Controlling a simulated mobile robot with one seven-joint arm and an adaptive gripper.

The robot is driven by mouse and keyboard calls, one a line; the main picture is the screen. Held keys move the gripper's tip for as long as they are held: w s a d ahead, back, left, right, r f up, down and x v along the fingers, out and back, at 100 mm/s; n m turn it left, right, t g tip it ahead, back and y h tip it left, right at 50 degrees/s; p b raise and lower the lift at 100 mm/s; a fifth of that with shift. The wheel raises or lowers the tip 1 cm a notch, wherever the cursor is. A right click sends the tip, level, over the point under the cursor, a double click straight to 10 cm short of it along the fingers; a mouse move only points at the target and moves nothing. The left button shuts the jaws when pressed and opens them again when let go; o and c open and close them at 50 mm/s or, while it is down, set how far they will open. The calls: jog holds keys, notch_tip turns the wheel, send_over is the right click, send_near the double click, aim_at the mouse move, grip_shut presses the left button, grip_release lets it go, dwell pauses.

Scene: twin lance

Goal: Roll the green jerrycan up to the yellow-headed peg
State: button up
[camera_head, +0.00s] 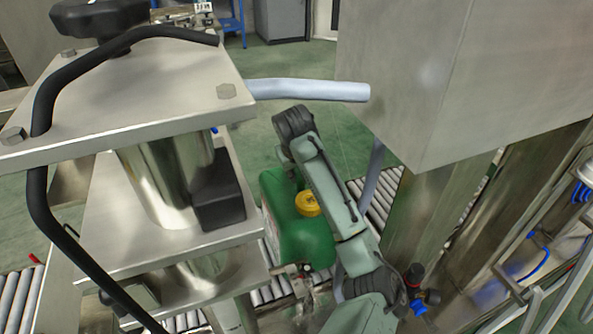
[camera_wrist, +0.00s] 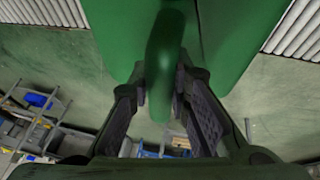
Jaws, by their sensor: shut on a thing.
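The green jerrycan (camera_head: 297,238) with a yellow cap (camera_head: 308,203) stands at the roller conveyor in the head view, partly behind my arm. In the wrist view its green body (camera_wrist: 235,35) fills the top, and its handle (camera_wrist: 166,60) comes down between my fingers. My gripper (camera_wrist: 162,92) is shut on this handle, one finger on each side. In the head view I cannot make out my gripper clearly. I cannot make out a yellow-headed peg in either view.
The roller conveyor (camera_head: 380,208) runs under and beside the jerrycan. A steel machine with stacked plates (camera_head: 130,95) and a black bent rod stands close on the left. A large metal box (camera_head: 450,75) overhangs on the right. A pale tube (camera_head: 305,90) crosses behind my arm.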

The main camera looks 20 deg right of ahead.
grip_shut()
dwell(0.3)
jog(key=a+p, duration=0.5)
jog(key=a, duration=1.5)
jog(key=shift+s+p, duration=0.3)
jog(key=shift+s, duration=0.05)
dwell(0.9)
jog(key=shift+f, duration=0.1)
jog(key=shift+a, duration=0.1)
